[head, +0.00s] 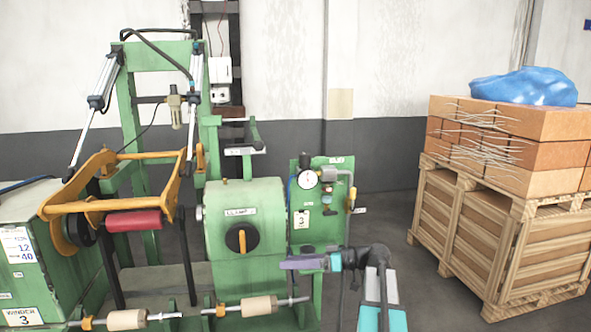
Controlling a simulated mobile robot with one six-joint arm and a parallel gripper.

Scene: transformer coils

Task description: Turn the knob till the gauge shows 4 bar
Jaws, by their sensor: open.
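A round white pressure gauge (307,179) sits on a small green panel (334,222) right of the winding machine. Its needle is too small to read. A dark cap stands just above the gauge and grey fittings lie to its right; I cannot tell for certain which part is the knob. A larger black knob with an orange mark (242,238) is on the front of the green machine housing (246,200). My gripper (290,262) points left, in front of and below the gauge panel, apart from the gauge. It is open, and nothing shows between its fingers.
Wooden crates (480,235) with orange blocks (508,150) and a blue bag (525,86) stand at the right. Rollers on a shaft (259,307) lie low in front of the housing. Orange machine arms (120,207) are at left. Floor between the panel and crates is clear.

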